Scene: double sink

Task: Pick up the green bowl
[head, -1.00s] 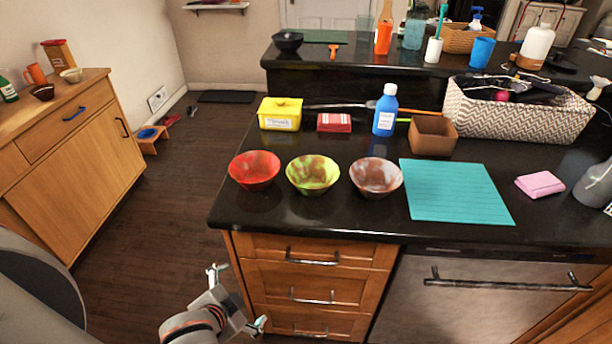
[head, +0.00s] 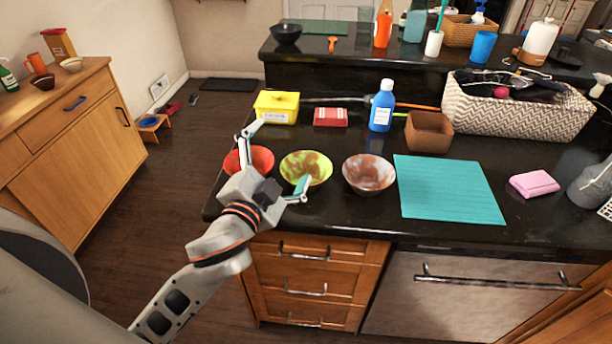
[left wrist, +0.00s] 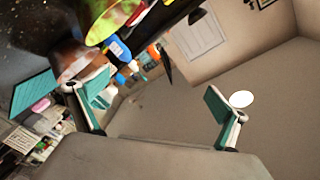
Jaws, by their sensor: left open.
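The green bowl (head: 309,166), mottled with brown, stands upright on the black counter between a red bowl (head: 259,160) and a brown-grey bowl (head: 369,174). My left gripper (head: 272,160) is open and empty over the counter's front edge. In the head view, one finger overlaps the red bowl and the other overlaps the front of the green bowl; I cannot tell whether either touches. The left wrist view shows both spread fingers (left wrist: 158,108) with nothing between them, and part of the green bowl (left wrist: 112,18) at the top. My right gripper is not in view.
Behind the bowls stand a yellow box (head: 277,106), a red box (head: 330,117), a blue bottle (head: 382,106) and a brown square bowl (head: 428,132). A teal mat (head: 450,188) lies right of the bowls. A woven basket (head: 520,108) is farther right.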

